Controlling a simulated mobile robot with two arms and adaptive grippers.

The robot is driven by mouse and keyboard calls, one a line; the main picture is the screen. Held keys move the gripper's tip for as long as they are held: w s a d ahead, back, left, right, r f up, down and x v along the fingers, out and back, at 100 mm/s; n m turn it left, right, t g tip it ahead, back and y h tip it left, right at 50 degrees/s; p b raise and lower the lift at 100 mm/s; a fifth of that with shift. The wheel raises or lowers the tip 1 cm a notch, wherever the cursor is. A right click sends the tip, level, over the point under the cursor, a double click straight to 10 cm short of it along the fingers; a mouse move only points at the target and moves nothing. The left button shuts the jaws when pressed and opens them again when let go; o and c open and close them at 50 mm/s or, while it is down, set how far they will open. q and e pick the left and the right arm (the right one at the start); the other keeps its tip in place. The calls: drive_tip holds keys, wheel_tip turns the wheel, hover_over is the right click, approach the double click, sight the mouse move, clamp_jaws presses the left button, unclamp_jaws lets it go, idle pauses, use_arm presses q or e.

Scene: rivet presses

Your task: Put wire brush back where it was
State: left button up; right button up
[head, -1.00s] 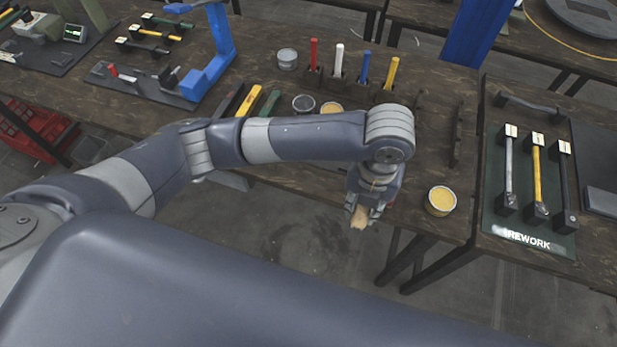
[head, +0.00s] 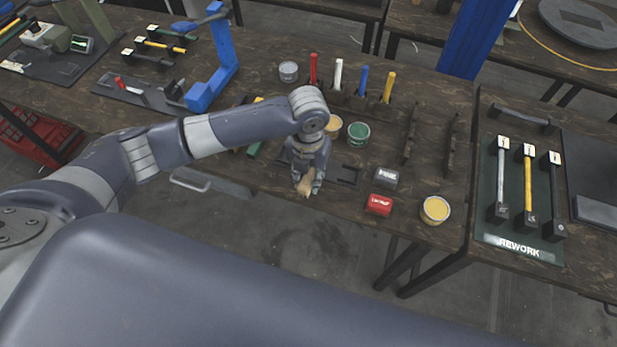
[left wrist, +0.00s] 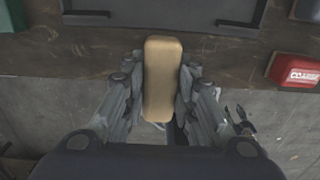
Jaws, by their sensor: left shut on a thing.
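The wire brush (left wrist: 162,80) shows in the left wrist view as a tan wooden block. My left gripper (head: 305,184) is shut on it, with one finger on each side. In the head view the tan end of the brush (head: 304,188) sticks out below the fingers, at the front edge of the dark wooden bench (head: 290,205). The bristles are hidden. A thin dark frame (left wrist: 165,18) lies on the bench just beyond the brush; it also shows right of my gripper in the head view (head: 347,180). My right gripper is not in view.
Right of my gripper are a grey block (head: 385,178), a red block (head: 379,205) marked COARSE and an open yellow tin (head: 435,209). A green tin (head: 358,133) and another yellow tin (head: 333,126) stand behind. Upright coloured handles (head: 363,82) stand farther back.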

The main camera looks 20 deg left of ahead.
use_arm(q)
drive_tip(key=shift+f, duration=0.9)
drive_tip(key=shift+f, duration=0.1)
drive_tip(key=shift+f, duration=0.4)
drive_tip(key=o, duration=1)
drive_tip(key=shift+r, duration=0.1)
